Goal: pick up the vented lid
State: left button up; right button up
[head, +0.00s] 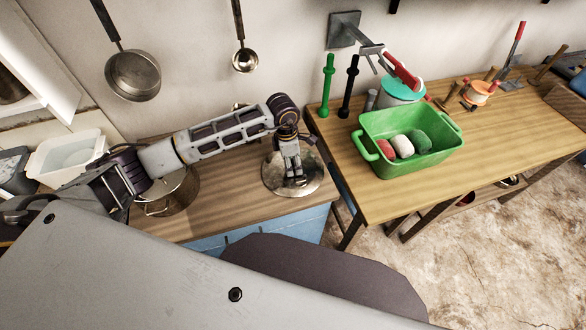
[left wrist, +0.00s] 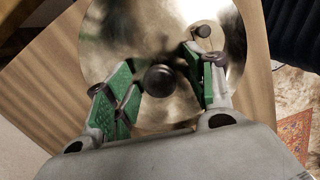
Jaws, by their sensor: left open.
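The vented lid is a round, shiny metal disc (head: 272,181) lying on the wooden counter near its right end. In the left wrist view the lid (left wrist: 165,30) has a dark round knob (left wrist: 160,81) in the middle and a small dark vent piece (left wrist: 203,31) near its far edge. My left gripper (head: 295,181) is over the lid, pointing down. In the left wrist view its green-padded fingers (left wrist: 161,77) are open, one on each side of the knob, with a gap showing. Part of the lid is hidden behind the gripper. My right gripper is not in view.
A metal pot (head: 172,195) stands on the counter under my left arm. A green tub (head: 440,160) with several round items is on the wooden table to the right. A white basin (head: 50,160) is at the left. A pan (head: 133,75) and a ladle (head: 245,60) hang on the wall.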

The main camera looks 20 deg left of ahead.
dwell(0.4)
pick_arm(q)
grip_shut()
dwell(0.4)
jog(key=shift+r+b, duration=0.55)
jog(key=shift+r, duration=4.45)
